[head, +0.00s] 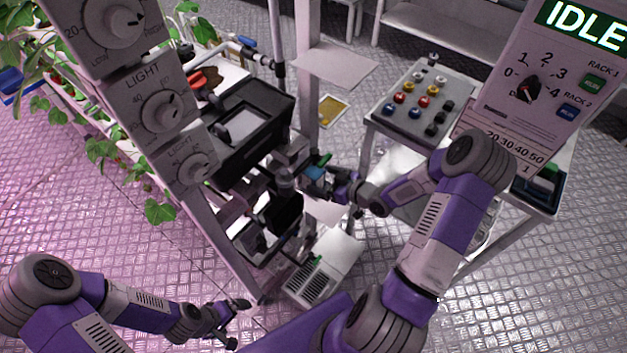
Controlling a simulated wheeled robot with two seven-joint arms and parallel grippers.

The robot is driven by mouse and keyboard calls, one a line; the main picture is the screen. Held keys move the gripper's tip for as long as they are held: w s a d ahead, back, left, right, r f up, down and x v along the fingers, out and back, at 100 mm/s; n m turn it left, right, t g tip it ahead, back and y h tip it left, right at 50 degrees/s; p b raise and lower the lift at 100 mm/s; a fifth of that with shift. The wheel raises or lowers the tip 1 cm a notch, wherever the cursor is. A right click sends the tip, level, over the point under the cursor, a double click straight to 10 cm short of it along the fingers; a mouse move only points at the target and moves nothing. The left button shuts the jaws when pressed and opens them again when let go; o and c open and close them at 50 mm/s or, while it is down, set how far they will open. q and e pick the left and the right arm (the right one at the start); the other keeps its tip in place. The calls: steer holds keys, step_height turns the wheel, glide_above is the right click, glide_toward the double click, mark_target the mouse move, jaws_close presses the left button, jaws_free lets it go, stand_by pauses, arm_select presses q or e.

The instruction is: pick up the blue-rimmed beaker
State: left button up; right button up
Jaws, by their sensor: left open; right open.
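I cannot make out a blue-rimmed beaker with certainty. A small blue piece (315,172) with green beside it shows by the tips of my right gripper (330,182), at the dark cluttered stand in the middle. My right gripper is open and points left; whether it touches the blue piece I cannot tell. My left gripper (236,323) is open and empty, low over the metal floor at the bottom, well apart from the stand.
A black bin (235,125) sits on the rack left of centre, behind panels with dials (165,110). A grey table (395,125) with coloured knobs stands right of centre. A white box with a grille (312,283) lies below the stand. Plants (105,148) line the left. A screen (585,25) reads IDLE.

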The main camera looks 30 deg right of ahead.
mark_target(321, 179)
steer(key=b+x, duration=0.1)
steer(key=x, duration=0.3)
steer(key=shift+w, duration=0.1)
steer(key=c, duration=1.1)
